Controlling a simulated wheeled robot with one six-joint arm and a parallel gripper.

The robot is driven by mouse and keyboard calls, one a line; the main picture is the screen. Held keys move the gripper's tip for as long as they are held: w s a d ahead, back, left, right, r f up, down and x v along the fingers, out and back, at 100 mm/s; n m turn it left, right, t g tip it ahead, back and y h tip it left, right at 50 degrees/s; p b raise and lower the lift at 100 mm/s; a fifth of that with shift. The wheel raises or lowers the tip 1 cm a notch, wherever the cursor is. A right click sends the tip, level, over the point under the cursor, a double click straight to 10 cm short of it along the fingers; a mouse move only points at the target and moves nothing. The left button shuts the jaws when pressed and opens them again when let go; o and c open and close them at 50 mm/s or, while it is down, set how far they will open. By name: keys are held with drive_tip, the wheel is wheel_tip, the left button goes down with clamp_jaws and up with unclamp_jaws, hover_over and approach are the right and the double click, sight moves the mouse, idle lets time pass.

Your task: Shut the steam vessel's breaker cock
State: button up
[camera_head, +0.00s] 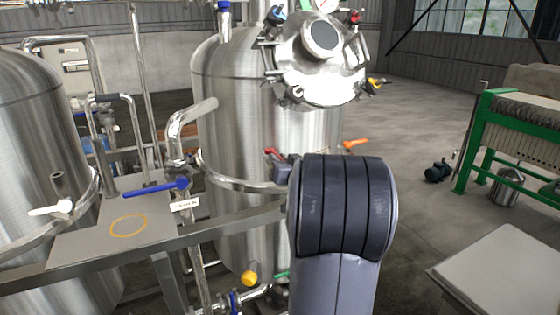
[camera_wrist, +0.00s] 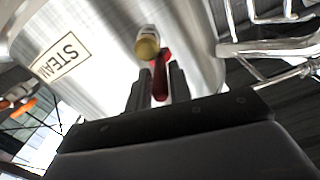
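The steam vessel (camera_head: 232,85) is the large steel tank in the middle of the head view. In the wrist view its curved wall carries a STEAM label (camera_wrist: 61,57). The breaker cock has a red lever (camera_wrist: 160,78) and a round brass-coloured end (camera_wrist: 146,48). The red lever also shows in the head view (camera_head: 272,153), just left of my arm. My gripper (camera_wrist: 157,88) is open, with one finger on each side of the lever's near end. I cannot tell whether either finger touches it. The head view hides most of my gripper behind my arm.
A blue lever (camera_head: 155,188) and a steel platform (camera_head: 120,225) stand left of the vessel. An orange lever (camera_head: 355,143) sticks out just right of it. A second tank (camera_head: 30,130) stands at far left. A green-framed machine (camera_head: 480,140) stands right, with open floor between.

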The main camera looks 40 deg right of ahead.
clamp_jaws()
